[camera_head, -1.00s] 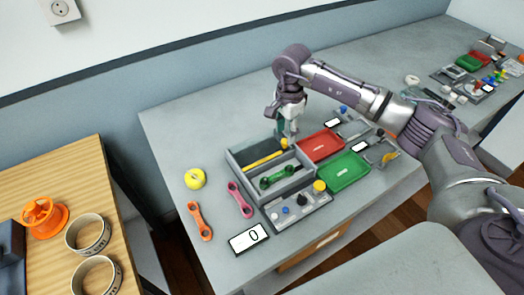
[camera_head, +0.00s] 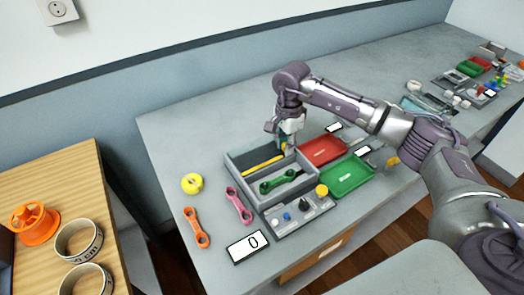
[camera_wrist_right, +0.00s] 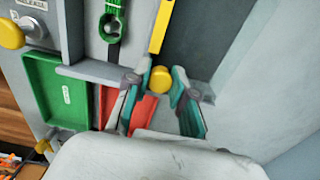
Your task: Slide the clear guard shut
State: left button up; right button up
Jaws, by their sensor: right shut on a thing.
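A grey tray box (camera_head: 262,202) stands on the bench, with a yellow bar (camera_head: 264,166) and a green wrench-like tool (camera_head: 281,181) in its compartments. My right gripper (camera_head: 288,149) is at the box's far right corner, pointing down. In the right wrist view a round yellow knob (camera_wrist_right: 160,79) sits between the teal fingers of the right gripper (camera_wrist_right: 157,85), which is shut on it. The clear guard itself cannot be made out; I cannot tell how far it covers the box. My left gripper is not in view.
A red tray (camera_head: 323,151) and a green tray (camera_head: 347,175) lie right of the box. Bench behind the box is clear.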

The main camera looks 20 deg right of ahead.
jog(key=shift+s+f, duration=0.1)
jog(key=shift+f, duration=0.05)
jog(key=shift+s+d+f+p, duration=0.1)
jog(key=shift+s+d+p, duration=0.15)
jog(key=shift+s, duration=1)
jog(key=shift+s+d+p, duration=0.1)
jog(key=shift+s+p, duration=0.2)
jog(key=shift+s, duration=0.95)
jog(key=shift+s+d+f, duration=0.1)
jog(key=shift+s+d, duration=0.05)
jog(key=shift+s, duration=1.05)
jog(key=shift+s+d, duration=0.1)
jog(key=shift+s, duration=1.05)
jog(key=o, duration=0.6)
jog(key=shift+s, duration=0.15)
jog(key=shift+c, duration=0.2)
